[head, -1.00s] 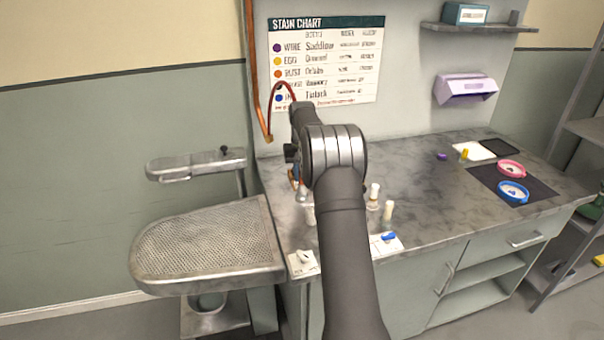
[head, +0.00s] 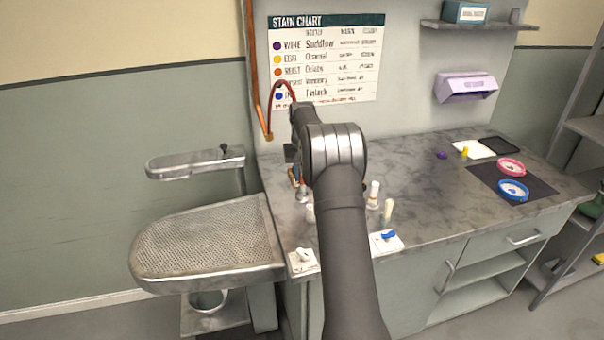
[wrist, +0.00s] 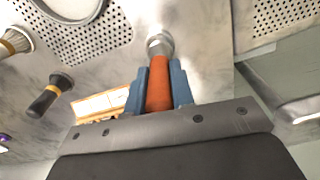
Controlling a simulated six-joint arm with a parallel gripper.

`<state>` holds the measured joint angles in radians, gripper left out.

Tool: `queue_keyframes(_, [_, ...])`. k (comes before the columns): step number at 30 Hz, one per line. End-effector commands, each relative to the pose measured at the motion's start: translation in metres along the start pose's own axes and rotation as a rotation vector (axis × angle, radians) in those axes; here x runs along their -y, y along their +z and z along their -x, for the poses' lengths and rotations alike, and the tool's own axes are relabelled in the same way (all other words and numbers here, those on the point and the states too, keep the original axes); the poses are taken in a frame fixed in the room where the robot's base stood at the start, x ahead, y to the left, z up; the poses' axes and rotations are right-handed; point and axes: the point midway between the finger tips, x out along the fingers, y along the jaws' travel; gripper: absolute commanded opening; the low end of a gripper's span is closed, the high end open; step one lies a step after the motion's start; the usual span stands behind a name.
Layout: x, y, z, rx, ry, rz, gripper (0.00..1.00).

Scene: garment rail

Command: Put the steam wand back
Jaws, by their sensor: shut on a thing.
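The steam wand (wrist: 159,92) has an orange grip and a metal nozzle. In the wrist view my gripper (wrist: 159,88) is shut around the orange grip with its two blue fingers, and the nozzle points away from the gripper. In the head view my gripper (head: 294,176) holds the wand (head: 302,195) near the left end of the grey worktop, largely hidden by my arm. A red hose (head: 283,84) arches beside the copper pipe (head: 256,95) on the wall. I cannot tell which fitting is the wand's holder.
A perforated board (head: 205,245) and a smaller metal arm board (head: 190,163) stand left of the worktop (head: 430,185). Small bottles (head: 374,195) and a blue-topped card (head: 387,241) are right of my arm. Pink (head: 511,168) and blue (head: 513,191) rings lie farther right.

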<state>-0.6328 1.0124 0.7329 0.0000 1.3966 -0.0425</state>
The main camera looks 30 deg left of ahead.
Motion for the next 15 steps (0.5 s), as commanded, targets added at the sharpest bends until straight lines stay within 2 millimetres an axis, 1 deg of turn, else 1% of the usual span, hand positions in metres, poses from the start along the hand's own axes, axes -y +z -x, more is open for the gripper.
queue_keyframes(5, [0.0, 0.0, -0.001, 0.0, 0.0, 0.0, 0.0])
queue_keyframes(15, [0.0, 0.0, -0.011, -0.001, 0.0, 0.0, 0.0])
